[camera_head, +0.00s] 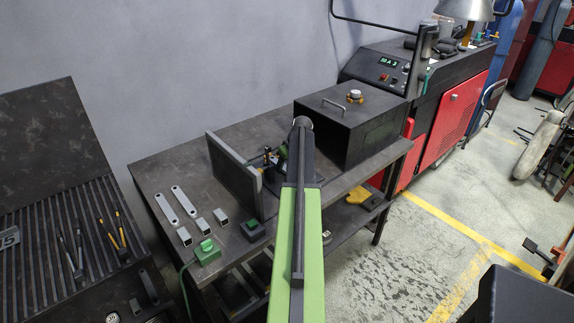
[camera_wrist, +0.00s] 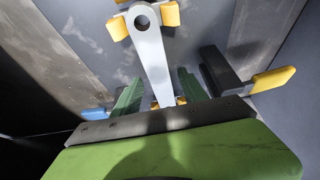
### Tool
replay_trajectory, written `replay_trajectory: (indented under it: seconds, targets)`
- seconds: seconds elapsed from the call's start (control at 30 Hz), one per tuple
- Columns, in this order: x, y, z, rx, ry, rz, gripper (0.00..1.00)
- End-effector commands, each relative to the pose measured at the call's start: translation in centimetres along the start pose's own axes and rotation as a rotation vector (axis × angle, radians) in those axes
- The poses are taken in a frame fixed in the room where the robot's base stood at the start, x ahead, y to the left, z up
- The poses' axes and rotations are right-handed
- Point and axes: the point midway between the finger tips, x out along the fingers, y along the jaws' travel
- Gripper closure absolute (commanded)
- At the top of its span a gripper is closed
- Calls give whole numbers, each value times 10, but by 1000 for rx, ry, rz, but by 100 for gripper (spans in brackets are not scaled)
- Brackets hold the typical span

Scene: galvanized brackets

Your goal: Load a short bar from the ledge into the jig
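In the wrist view, my gripper (camera_wrist: 160,76) has its two green fingers apart, one on each side of a flat grey bar (camera_wrist: 152,55). Gaps show between the bar and both fingers. The bar has a round hole at its far end, beside yellow pads (camera_wrist: 171,13) that look like parts of the jig. Its near end is hidden behind my gripper's dark edge. In the head view, my arm hides most of the jig area, where a few small dark and yellow parts (camera_head: 268,157) show. I cannot tell which surface is the ledge.
An upright grey panel (camera_head: 232,172) stands left of my arm and a black box with a handle (camera_head: 345,125) right of it.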

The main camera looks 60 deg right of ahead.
Motion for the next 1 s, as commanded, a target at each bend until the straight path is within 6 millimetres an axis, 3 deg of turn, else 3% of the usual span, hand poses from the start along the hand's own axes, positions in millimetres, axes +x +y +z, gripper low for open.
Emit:
replay_trajectory:
  seconds: [0.33,0.8,1.0]
  targets:
    - [-13,0,-6,0,0,0,50]
    - [-117,-1,-7,0,0,0,50]
    - [-131,-1,-5,-1,0,0,50]
